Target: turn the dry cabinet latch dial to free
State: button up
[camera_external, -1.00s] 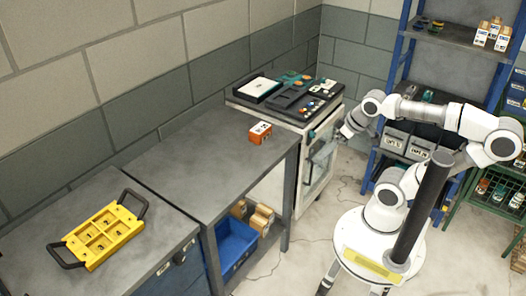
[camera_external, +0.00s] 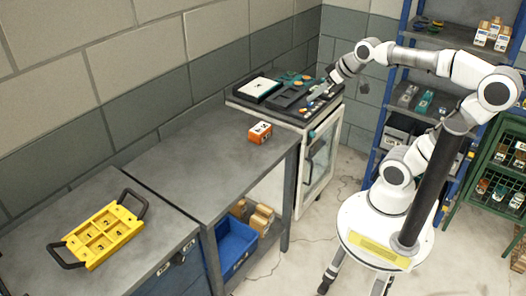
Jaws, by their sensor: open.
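The white dry cabinet (camera_external: 297,190) stands at the end of the workbench, with a glass door (camera_external: 319,160) on its right-hand front. The door looks closed. The latch dial is too small to make out, so I cannot tell its setting. My gripper (camera_external: 327,89) is open at the front right edge of the cabinet's top, above the door. It is small in this view, and I cannot tell whether it touches anything there.
The cabinet's dark top carries a white-topped case (camera_external: 257,88), a dark tray (camera_external: 287,97) and several small parts. An orange box (camera_external: 260,132) stands on the grey workbench (camera_external: 200,160). A yellow tray (camera_external: 104,237) lies at the left. A blue-framed shelf (camera_external: 389,80) stands behind my arm.

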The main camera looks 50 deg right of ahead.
jog(key=w+d+m+t+h+b, duration=0.1)
jog(key=w+d+b, duration=0.1)
jog(key=w+d, duration=0.5)
jog(key=w+d+m+t+h+b, duration=0.15)
jog(key=w+d, duration=0.35)
jog(key=d, duration=0.5)
jog(key=s+f+m+g+y+b, duration=0.1)
jog(key=s+f+m+y+b, duration=0.3)
jog(key=f, duration=0.6)
jog(key=s+d+f+m+g+y+b, duration=0.1)
jog(key=s+f+m+y, duration=0.15)
jog(key=f+m, duration=0.6)
jog(key=s+f+m+g+y+b, duration=0.15)
jog(key=s+f, duration=0.25)
jog(key=f, duration=0.9)
jog(key=m+t+h+b, duration=0.55)
jog(key=m+t, duration=0.55)
jog(key=m, duration=0.9)
send_near(315, 135)
jog(key=shift+n, duration=0.25)
jog(key=w+b, duration=0.1)
jog(key=w, duration=0.2)
jog(key=w+b, duration=0.1)
jog(key=w, duration=0.2)
jog(key=w+b, duration=0.1)
jog(key=w, duration=0.2)
jog(key=shift+d+f+b, duration=0.2)
jog(key=shift+f+b, duration=0.05)
jog(key=shift+b, duration=0.15)
